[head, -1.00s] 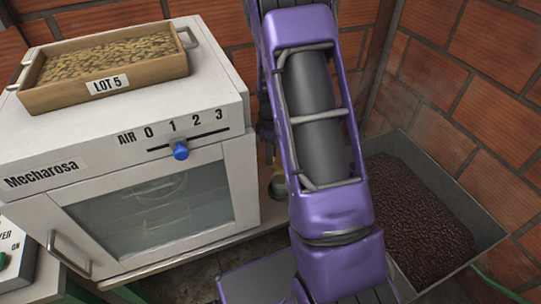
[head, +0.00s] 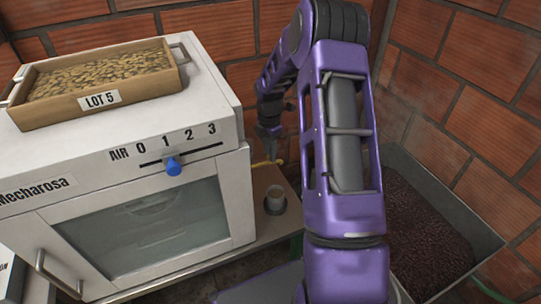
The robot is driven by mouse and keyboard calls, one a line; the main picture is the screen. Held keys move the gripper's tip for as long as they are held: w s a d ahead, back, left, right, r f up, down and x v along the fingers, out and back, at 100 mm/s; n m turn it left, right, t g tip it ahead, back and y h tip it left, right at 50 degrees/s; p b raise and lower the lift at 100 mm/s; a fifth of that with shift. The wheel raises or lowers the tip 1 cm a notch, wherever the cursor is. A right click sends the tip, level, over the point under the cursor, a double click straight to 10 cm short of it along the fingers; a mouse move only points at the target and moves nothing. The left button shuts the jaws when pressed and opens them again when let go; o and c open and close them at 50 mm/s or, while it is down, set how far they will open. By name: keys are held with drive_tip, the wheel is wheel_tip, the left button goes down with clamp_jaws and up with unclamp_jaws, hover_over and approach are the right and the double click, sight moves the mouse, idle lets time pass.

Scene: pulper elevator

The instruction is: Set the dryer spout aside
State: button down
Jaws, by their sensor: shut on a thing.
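My gripper (head: 271,150) is at the right side of the white dryer (head: 215,95), pointing down, partly hidden by its own dark wrist. The piece shows as a short, thin bar at the fingertips, above the brown shelf. The view is too small to tell whether it touches the shelf or the dryer's side.
A small grey cup (head: 275,198) stands on the brown shelf (head: 262,232) beside the dryer. A wooden LOT 5 tray (head: 150,92) of beans sits on top of the dryer. A grey bin (head: 470,205) of dark cherries is at right. Brick walls close the back.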

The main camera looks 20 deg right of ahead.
drive_tip(key=shift+w+n+p, duration=0.55)
drive_tip(key=shift+w+n, duration=1.05)
drive_tip(key=shift+n, duration=0.5)
drive_tip(key=shift+a, duration=0.1)
drive_tip(key=c, duration=0.7)
unclamp_jaws()
drive_tip(key=shift+o, duration=0.2)
wheel_tip(320, 180, up, 18)
drive_tip(key=shift+f+p, duration=0.25)
drive_tip(key=shift+p, duration=0.15)
